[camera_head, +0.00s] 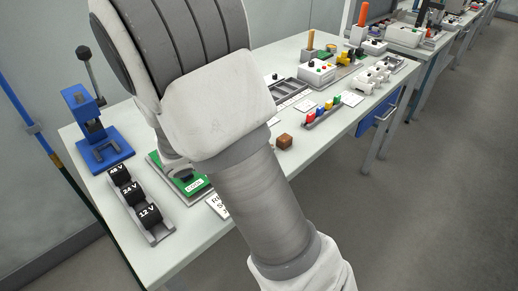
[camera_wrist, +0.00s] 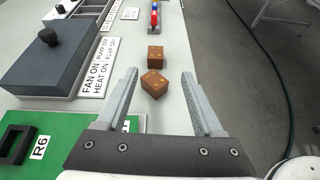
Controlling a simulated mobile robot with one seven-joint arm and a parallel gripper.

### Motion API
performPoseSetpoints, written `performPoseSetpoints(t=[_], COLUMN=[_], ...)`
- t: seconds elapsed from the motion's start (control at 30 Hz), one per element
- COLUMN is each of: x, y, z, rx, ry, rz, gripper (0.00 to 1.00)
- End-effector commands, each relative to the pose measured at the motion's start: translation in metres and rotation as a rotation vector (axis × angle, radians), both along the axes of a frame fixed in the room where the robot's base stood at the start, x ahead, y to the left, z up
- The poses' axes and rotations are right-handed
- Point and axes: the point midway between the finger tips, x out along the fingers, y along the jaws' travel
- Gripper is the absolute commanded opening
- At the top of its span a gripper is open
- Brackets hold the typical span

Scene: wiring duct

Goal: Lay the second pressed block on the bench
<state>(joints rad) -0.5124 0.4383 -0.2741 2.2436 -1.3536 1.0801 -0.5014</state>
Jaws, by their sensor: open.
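Two brown blocks with small marks on them lie on the pale bench (camera_wrist: 180,45). The nearer block (camera_wrist: 154,83) is turned at an angle and shows between the fingers of my gripper (camera_wrist: 160,72), with a gap on each side. The farther block (camera_wrist: 155,53) sits just beyond it, squarer to the view. I cannot tell whether the two touch. My gripper is open and holds nothing. In the head view one brown block (camera_head: 284,142) shows on the bench; my arm hides my gripper there. A blue lever press (camera_head: 95,130) stands at the bench's left end.
A dark grey box with a black knob (camera_wrist: 50,65) and a printed card (camera_wrist: 100,68) lie left of the fingers. A green board (camera_wrist: 75,130) is nearer. A rail of coloured pieces (camera_head: 322,112) stands beyond the blocks. The bench edge is close on the right.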

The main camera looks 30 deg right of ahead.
Motion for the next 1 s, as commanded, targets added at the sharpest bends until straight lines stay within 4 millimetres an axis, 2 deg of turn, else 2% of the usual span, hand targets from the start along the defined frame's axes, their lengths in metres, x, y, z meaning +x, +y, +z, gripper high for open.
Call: performPoseSetpoints(t=[0.23, 0.47, 0.7, 1.0], x=[-0.047, -0.095, -0.135, -0.170], y=[-0.010, -0.001, 0.023, 0.064], z=[0.022, 0.042, 0.063, 0.097], rx=[0.263, 0.552, 0.849, 1.221], ry=[-0.200, -0.425, -0.651, -0.914], rz=[-0.270, -0.560, -0.842, -1.155], gripper=[0.69, 0.69, 0.69, 0.69])
